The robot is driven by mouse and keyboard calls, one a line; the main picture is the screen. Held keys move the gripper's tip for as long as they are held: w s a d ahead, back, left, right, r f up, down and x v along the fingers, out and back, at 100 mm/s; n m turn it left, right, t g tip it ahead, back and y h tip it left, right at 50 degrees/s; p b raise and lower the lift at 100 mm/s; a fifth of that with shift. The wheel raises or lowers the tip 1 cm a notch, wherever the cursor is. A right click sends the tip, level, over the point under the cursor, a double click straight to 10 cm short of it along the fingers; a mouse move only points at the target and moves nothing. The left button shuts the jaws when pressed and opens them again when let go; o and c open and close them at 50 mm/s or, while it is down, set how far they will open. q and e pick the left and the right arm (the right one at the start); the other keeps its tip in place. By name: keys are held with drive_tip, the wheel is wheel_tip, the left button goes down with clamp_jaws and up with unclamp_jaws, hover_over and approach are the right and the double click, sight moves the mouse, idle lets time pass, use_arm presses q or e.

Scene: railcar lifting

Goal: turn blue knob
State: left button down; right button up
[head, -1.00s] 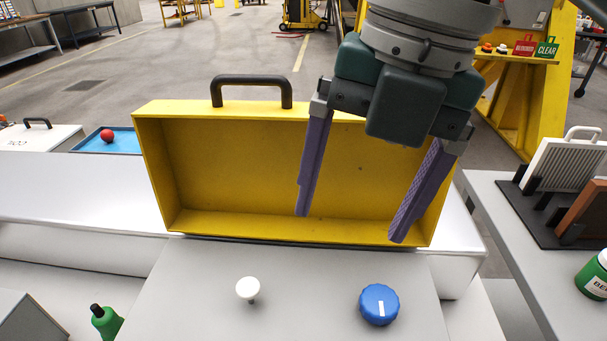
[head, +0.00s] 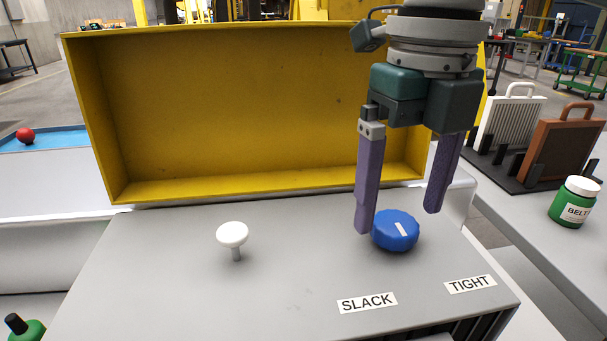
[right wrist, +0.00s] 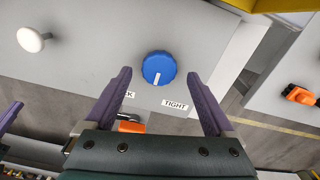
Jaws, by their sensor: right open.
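The blue knob (head: 396,231) sits on the grey panel top (head: 300,275), with a white line on it. It also shows in the right wrist view (right wrist: 159,68), its line toward the label side. A SLACK label (head: 367,302) and a TIGHT label (head: 470,284) lie in front of it. My right gripper (head: 398,219) is open, pointing down, with one purple finger left of the knob and the other behind and to its right. It holds nothing; whether a finger touches the knob is unclear. A purple finger, apparently of my left gripper (right wrist: 10,116), shows at the right wrist view's left edge.
A white knob (head: 232,236) on a stem stands left on the panel. An open yellow case (head: 240,115) stands upright behind the panel. On the right table are a rack with white and brown panels (head: 563,148) and a green BELT jar (head: 575,203).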

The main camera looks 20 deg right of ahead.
drive_tip(key=shift+f, duration=0.95)
